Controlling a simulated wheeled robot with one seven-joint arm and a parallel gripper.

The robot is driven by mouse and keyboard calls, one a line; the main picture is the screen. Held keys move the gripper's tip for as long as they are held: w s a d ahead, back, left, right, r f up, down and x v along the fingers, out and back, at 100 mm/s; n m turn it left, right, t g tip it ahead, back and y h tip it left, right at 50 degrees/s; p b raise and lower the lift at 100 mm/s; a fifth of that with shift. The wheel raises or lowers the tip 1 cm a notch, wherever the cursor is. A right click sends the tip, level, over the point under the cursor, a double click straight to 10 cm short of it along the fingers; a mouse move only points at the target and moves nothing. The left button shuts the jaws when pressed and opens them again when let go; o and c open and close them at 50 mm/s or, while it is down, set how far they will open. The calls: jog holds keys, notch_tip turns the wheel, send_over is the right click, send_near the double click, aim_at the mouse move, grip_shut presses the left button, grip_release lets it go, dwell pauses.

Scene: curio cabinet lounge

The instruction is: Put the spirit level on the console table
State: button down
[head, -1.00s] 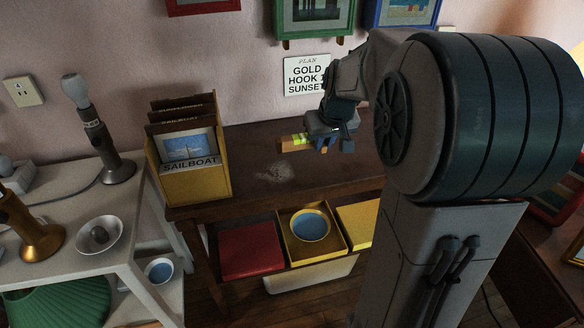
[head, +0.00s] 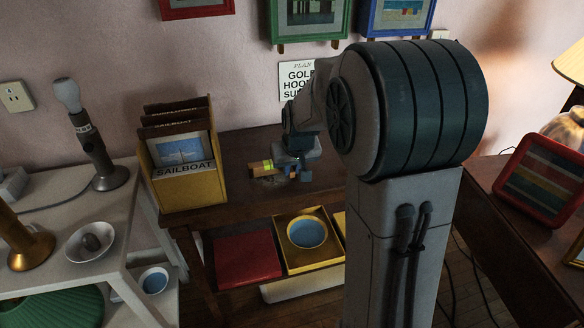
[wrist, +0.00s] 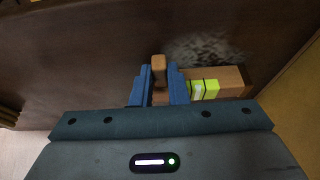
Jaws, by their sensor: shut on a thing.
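The spirit level (head: 260,168) is a tan wooden bar with a bright green-yellow vial section. In the head view it is at the console table's top, near the middle. My gripper (head: 293,172) is shut on it, and the level sticks out to the left of the jaws there. In the wrist view the level (wrist: 230,78) reaches out to the right of the blue fingers of my gripper (wrist: 159,85), low over the dark brown console table (wrist: 85,50). I cannot tell whether the level touches the tabletop (head: 235,148). My arm hides the table's right part in the head view.
A yellow box of picture cards labelled Sailboat (head: 185,185) stands on the table's left end. Below are a red box (head: 247,258) and a yellow box (head: 310,262) with a blue bowl. A pale scuffed patch (wrist: 210,48) marks the tabletop near the level.

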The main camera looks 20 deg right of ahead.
jog(key=shift+f, duration=0.1)
jog(key=c, duration=1.4)
grip_release()
jog(key=p+v, duration=0.2)
jog(key=v, duration=1)
jog(key=s+a+f+g, duration=0.1)
jog(key=s+f, duration=0.2)
jog(key=s, duration=0.7)
jog(key=s+a+f+g, duration=0.1)
jog(key=s+f+g, duration=0.1)
jog(key=s, duration=0.8)
jog(key=shift+s+f, duration=0.2)
jog(key=shift+f, duration=0.2)
